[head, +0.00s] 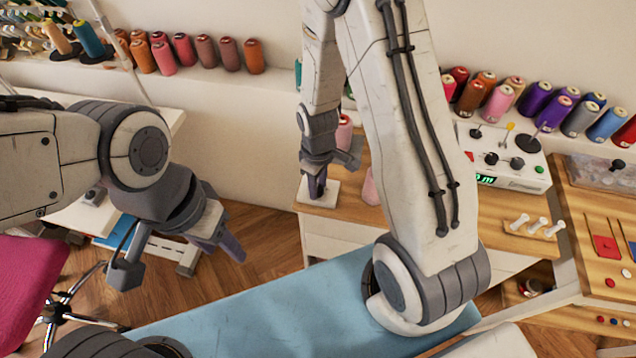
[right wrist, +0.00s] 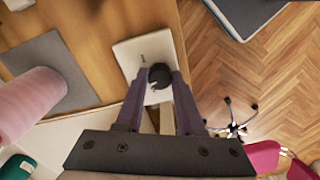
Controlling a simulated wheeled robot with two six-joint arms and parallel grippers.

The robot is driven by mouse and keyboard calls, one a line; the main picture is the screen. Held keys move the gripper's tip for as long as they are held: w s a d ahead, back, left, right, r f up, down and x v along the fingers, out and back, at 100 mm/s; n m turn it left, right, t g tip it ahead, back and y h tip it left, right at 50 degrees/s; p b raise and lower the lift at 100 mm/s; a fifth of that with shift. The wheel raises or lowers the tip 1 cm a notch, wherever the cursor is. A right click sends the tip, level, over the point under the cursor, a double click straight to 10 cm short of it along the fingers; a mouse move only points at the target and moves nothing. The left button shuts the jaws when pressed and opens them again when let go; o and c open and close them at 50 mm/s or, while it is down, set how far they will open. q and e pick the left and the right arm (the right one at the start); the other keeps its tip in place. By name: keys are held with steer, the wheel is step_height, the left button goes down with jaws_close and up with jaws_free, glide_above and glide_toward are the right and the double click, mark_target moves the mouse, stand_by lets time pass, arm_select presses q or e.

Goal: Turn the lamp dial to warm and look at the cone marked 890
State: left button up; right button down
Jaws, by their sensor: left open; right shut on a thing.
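My right gripper (head: 317,186) points down over a small white base (head: 330,197) on the wooden table. In the right wrist view, its fingers (right wrist: 158,88) are closed around a round black dial (right wrist: 159,73) on that white base (right wrist: 128,54). Marks on the base are too small to read. A pink cone (head: 370,189) stands just right of the base, and a pink cone (right wrist: 30,104) shows large in the right wrist view. No number is legible on any cone. My left gripper (head: 180,260) is open and empty over the floor at left.
A white box with knobs and a green display (head: 500,165) stands at right, beside white pegs (head: 537,226). Several thread cones (head: 232,54) line the back ledge. A blue board (head: 270,312) lies in front. A pink chair (head: 35,285) is at far left.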

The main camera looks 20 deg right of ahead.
steer(key=shift+m, duration=1.1)
steer(key=shift+w, duration=0.1)
steer(key=c, duration=0.5)
jaws_free()
steer(key=shift+r, duration=0.15)
step_height(320, 180, up, 10)
steer(key=shift+r, duration=0.15)
